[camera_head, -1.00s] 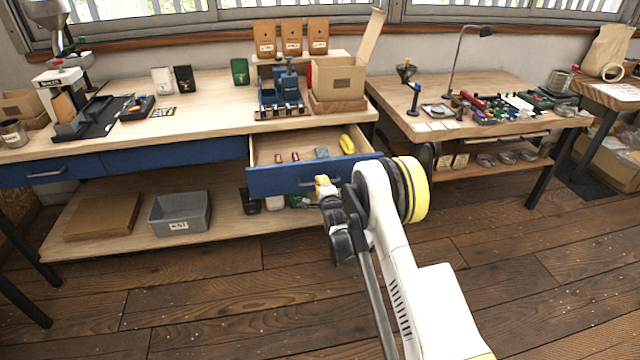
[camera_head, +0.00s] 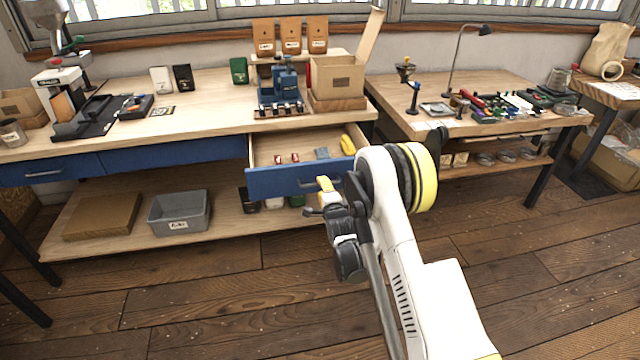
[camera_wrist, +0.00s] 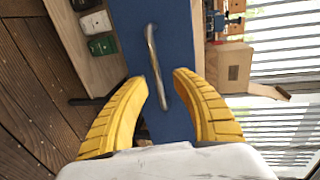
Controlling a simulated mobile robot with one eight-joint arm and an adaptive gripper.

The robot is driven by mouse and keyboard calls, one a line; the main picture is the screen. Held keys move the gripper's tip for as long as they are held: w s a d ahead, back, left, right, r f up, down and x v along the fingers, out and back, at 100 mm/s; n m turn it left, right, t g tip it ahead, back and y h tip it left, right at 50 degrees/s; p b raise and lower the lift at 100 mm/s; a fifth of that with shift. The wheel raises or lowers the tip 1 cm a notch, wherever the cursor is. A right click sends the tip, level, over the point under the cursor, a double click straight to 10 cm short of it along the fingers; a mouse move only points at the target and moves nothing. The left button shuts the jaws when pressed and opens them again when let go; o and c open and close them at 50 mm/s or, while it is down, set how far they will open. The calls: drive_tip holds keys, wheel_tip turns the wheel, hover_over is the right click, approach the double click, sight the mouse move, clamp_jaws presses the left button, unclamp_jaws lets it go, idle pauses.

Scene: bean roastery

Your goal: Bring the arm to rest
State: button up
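My gripper (camera_wrist: 160,85) shows in the wrist view as two yellow fingers, spread apart with nothing between their tips. The metal handle (camera_wrist: 154,65) of the blue drawer front (camera_wrist: 178,60) lies ahead of the gap, and the fingers look clear of it. In the head view my gripper (camera_head: 325,184) is small and partly hidden by my wrist, in front of the drawer (camera_head: 285,184). The drawer is pulled open; red items, a grey item and a yellow item lie in it.
The workbench (camera_head: 205,110) holds a blue device (camera_head: 283,88) and an open cardboard box (camera_head: 337,78). Below, a grey bin (camera_head: 178,212) stands on the lower shelf. A second table (camera_head: 400,110) with tools stands to the right. The wooden floor in front is clear.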

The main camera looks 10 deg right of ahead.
drive_tip(key=shift+v, duration=1)
drive_tip(key=shift+r, duration=0.1)
drive_tip(key=s+r+n+g, duration=0.2)
drive_tip(key=s+r+n, duration=0.2)
drive_tip(key=s+r, duration=0.45)
drive_tip(key=s+r+n+g, duration=0.2)
drive_tip(key=s+r+n, duration=0.25)
drive_tip(key=r, duration=0.75)
drive_tip(key=s+n+g, duration=0.4)
drive_tip(key=s+n, duration=0.5)
drive_tip(key=s, duration=2.2)
drive_tip(key=shift+s+g, duration=0.3)
drive_tip(key=shift+w+r+n, duration=0.1)
drive_tip(key=shift+r+n, duration=0.05)
drive_tip(key=shift+n, duration=0.1)
